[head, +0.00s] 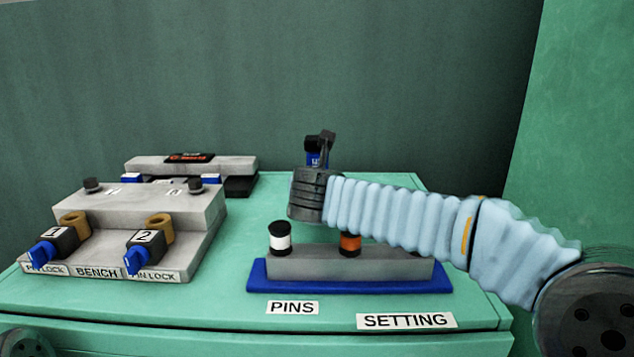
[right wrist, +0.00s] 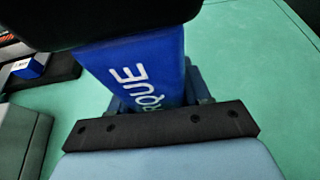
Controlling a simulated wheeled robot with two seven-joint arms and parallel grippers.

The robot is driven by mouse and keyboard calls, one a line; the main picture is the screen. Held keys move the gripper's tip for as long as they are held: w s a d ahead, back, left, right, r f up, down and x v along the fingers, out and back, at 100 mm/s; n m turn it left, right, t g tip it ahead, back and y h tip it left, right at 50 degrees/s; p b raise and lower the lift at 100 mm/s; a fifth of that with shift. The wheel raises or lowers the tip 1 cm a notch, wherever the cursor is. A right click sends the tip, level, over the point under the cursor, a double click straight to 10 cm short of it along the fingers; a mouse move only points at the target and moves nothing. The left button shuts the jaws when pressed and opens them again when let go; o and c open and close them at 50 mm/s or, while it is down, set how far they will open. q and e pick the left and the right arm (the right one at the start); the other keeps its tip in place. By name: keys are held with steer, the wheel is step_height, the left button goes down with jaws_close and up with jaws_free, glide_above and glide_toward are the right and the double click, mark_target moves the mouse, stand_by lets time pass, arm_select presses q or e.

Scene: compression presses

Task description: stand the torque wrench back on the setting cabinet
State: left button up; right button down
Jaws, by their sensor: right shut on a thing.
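The torque wrench (right wrist: 145,80) is a blue body with white lettering, partly readable as "RQUE", in the right wrist view. In the head view only a small blue part of it (head: 314,160) shows behind my right wrist. My right gripper (head: 321,144) is shut on it above the rear of the green setting cabinet (head: 220,310). The wrench's lower end is mostly hidden in the head view. In the right wrist view darker blue parts show by its far end, and I cannot tell whether it touches the cabinet top.
A grey pin block (head: 350,265) on a blue base, with a white-banded and an orange-banded pin, stands in front under my right arm. A grey bench fixture (head: 150,205) with two blue-handled locks is at left. A grey and black device (head: 190,165) stands behind it.

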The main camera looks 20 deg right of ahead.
steer(key=shift+r, duration=0.1)
steer(key=c, duration=0.5)
jaws_free()
steer(key=shift+f, duration=0.2)
steer(key=shift+r, duration=0.15)
steer(key=shift+s+a+r, duration=0.1)
steer(key=shift+s, duration=0.1)
steer(key=v, duration=1.1)
steer(key=shift+s, duration=0.35)
steer(key=shift+a, duration=0.1)
